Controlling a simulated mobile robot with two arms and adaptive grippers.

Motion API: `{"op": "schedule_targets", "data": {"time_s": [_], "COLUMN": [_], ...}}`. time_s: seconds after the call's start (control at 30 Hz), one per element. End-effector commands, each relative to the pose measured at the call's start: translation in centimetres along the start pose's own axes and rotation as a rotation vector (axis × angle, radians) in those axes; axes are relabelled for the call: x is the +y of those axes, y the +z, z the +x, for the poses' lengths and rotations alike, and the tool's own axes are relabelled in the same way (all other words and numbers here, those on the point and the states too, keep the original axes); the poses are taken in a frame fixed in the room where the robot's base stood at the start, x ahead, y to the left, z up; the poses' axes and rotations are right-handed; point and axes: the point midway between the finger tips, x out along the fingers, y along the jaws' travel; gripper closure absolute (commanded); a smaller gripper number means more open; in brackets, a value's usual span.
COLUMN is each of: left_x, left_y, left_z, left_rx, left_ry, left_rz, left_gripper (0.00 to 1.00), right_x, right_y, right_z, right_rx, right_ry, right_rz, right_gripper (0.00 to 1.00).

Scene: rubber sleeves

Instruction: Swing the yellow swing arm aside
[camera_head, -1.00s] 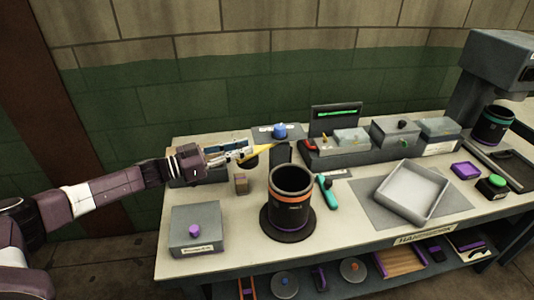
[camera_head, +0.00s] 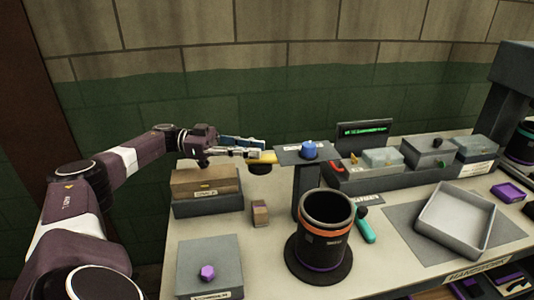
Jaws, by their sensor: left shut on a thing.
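The yellow swing arm (camera_head: 263,157) sticks out to the left from the grey top plate (camera_head: 292,156) of a dark post. A small black round part (camera_head: 260,169) hangs under it. A blue knob (camera_head: 309,148) sits on the plate. My left gripper (camera_head: 255,152) reaches in from the left and is shut on the swing arm, its fingers partly hiding it. A large dark cup (camera_head: 327,240) with an orange band stands upright in front of the post, apart from the swing arm. My right gripper is not in view.
Brown and grey boxes (camera_head: 207,203) stand below my left gripper. A small brown block (camera_head: 260,213) and a grey box with a purple knob (camera_head: 209,265) are on the table. A teal-handled tool (camera_head: 365,229) and a grey tray (camera_head: 457,220) lie to the right.

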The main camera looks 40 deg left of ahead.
Motion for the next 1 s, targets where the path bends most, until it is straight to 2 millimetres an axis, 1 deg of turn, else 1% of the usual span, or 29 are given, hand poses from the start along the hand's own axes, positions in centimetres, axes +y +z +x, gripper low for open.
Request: {"op": "schedule_targets", "data": {"time_s": [0.03,0.17,0.5,0.53,0.67,0.7,1.0], "left_x": [0.04,0.22,0.27,0.27,0.27,0.27,0.23], "left_y": [0.25,0.18,0.13,0.13,0.1,0.09,0.03], "left_z": [-0.29,-0.59,-0.57,-0.57,-0.56,-0.56,-0.73], "left_rx": [-0.002,-0.002,-0.002,-0.002,-0.001,-0.001,0.0], "left_ry": [0.0,0.005,0.008,0.008,0.008,0.008,0.007], "left_rz": [-0.002,-0.002,-0.002,-0.002,-0.002,-0.001,0.0], "left_gripper": [1.0,1.0,1.0,0.77,0.63,0.62,0.62], "right_x": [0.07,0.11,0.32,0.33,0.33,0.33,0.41], "right_y": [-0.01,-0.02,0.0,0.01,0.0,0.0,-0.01], "right_z": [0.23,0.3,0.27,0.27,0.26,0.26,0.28], "right_rx": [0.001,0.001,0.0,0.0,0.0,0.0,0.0], "right_ry": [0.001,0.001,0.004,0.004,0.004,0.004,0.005], "right_rz": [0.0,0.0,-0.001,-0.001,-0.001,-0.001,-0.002], "right_gripper": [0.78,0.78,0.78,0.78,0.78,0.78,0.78]}}
